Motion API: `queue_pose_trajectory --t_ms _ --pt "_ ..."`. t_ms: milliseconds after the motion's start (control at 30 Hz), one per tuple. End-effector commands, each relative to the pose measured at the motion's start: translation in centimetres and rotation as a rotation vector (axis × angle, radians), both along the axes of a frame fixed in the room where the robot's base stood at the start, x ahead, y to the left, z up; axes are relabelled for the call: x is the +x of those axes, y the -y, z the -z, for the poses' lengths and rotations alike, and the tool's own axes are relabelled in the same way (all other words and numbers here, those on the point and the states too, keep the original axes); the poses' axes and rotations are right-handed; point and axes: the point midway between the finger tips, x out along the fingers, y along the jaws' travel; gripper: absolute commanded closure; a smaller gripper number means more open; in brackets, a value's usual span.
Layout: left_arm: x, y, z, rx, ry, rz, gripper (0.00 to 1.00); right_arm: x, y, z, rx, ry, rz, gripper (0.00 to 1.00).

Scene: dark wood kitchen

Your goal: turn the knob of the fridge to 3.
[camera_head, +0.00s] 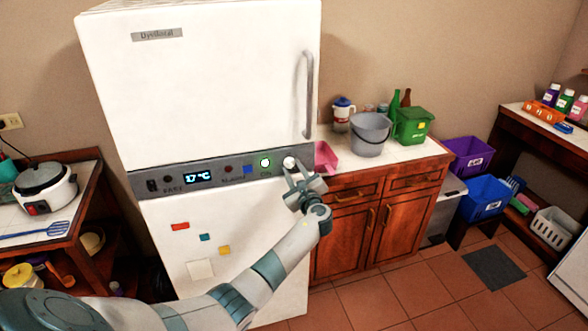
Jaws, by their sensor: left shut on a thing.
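The white fridge (222,85) stands in front of me with a dark control panel (220,174) across its middle. The panel has a display (198,177) reading 17 °C, several small buttons and a lit green-white light (265,162). The fridge knob (289,162) is a small white round piece at the panel's right end. My left gripper (292,170) is at the knob, its fingers shut on it and partly covering it. The knob's number marks are too small or hidden to read. My right gripper is not in view.
A pink tray (326,157), a grey bucket (370,134) and a green bin (412,125) stand on the counter right of the fridge. A wooden cabinet (345,232) is below. A rice cooker (45,187) sits at left.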

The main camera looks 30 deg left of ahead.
Motion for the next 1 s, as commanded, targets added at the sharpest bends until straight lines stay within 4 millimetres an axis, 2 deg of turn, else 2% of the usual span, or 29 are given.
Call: queue_pose_trajectory --t_ms 333,367,433,767,1000 --pt "-0.05 0.1 0.29 0.0 -0.006 0.001 0.93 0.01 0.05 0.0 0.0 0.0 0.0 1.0" --pt "-0.05 0.1 0.29 0.0 -0.006 0.001 0.68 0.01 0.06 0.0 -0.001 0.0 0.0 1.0" --pt "-0.04 0.1 0.27 0.001 -0.006 0.001 0.52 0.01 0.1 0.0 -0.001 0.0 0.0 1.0" --pt "-0.04 0.07 0.12 0.002 -0.004 0.001 0.52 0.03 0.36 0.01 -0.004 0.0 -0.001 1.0" --pt "-0.67 0.87 0.25 0.002 -0.003 0.001 0.52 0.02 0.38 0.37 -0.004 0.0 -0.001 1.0"
